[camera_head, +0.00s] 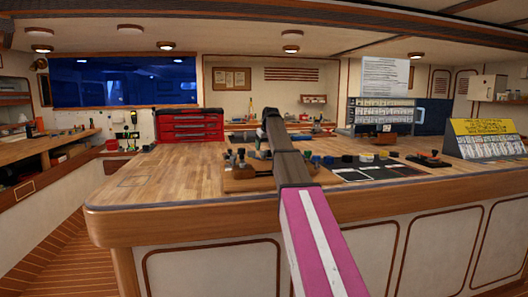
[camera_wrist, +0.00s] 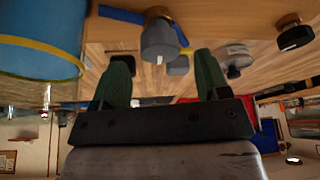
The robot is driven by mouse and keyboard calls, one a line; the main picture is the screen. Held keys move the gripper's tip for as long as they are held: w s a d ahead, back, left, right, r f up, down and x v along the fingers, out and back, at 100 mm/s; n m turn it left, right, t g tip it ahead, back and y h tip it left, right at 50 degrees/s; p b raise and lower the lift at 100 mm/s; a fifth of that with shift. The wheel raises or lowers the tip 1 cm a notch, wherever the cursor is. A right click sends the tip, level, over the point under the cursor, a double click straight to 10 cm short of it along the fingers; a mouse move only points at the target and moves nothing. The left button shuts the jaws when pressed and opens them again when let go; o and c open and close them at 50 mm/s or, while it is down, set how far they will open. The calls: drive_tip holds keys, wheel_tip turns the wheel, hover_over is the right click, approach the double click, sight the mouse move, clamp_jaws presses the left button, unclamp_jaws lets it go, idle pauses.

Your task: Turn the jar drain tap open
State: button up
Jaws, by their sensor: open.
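My gripper (camera_wrist: 162,68) shows in the wrist view with its two green fingers apart and nothing held between them. A grey rounded, knob-like piece (camera_wrist: 158,40) with blue parts beside it is beyond the fingertips, near the gap between them. I cannot tell for certain whether it is the drain tap. A large blue round vessel with a yellow rim (camera_wrist: 40,40), possibly the jar, is at the upper left of the wrist view. In the head view my arm covers the middle of the bench, and the gripper, tap and jar cannot be made out clearly.
The wooden workbench (camera_head: 150,185) has clear room at its left. A red drawer chest (camera_head: 190,127) stands at the back left. Small parts stand around the middle. A dark mat (camera_head: 385,170) and a yellow-topped sign (camera_head: 484,128) are on the right.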

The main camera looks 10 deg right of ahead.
drive_tip(key=shift+x, duration=1.4)
drive_tip(key=c, duration=0.9)
